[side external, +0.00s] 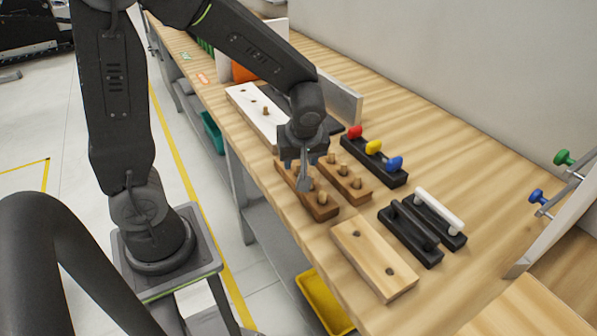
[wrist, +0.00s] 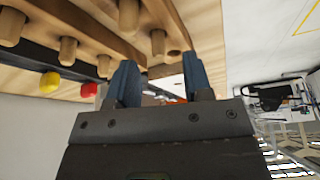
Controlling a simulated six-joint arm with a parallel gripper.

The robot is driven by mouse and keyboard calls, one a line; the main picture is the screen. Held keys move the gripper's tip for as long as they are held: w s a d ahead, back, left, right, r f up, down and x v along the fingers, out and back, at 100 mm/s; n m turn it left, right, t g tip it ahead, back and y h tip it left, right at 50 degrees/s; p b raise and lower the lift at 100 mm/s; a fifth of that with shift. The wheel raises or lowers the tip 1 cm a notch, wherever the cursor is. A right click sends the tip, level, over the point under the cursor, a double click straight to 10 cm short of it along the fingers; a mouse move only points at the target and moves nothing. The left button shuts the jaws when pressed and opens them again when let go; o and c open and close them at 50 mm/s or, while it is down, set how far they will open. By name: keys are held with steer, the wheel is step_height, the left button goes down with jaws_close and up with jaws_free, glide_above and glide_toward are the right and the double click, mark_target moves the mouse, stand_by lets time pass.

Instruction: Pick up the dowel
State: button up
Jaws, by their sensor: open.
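Two brown wooden racks hold upright, light-brown dowels. In the side external view, the front rack (side external: 320,211) has a dowel (side external: 322,198) at its near end, and my gripper hides part of this rack. The back rack (side external: 357,195) carries several dowels (side external: 343,170). My gripper (side external: 304,184) points down over the front rack, open. In the wrist view, my gripper (wrist: 160,62) shows both blue-grey fingers apart with nothing held between them. A dowel (wrist: 158,42) shows just beyond the fingertips, beside an empty hole (wrist: 174,53). Whether the fingers straddle it is unclear.
A pale block (side external: 373,257) with two holes lies nearer the camera. Black holders (side external: 411,233) and a rack with red, yellow and blue knobs (side external: 373,147) stand to the right. A white board (side external: 254,107) with a peg lies behind.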

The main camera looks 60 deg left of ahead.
mark_target(299, 164)
steer(key=x, duration=0.3)
steer(key=shift+w+a+f, duration=0.1)
steer(key=shift+a, duration=0.05)
jaws_close()
stand_by(0.3)
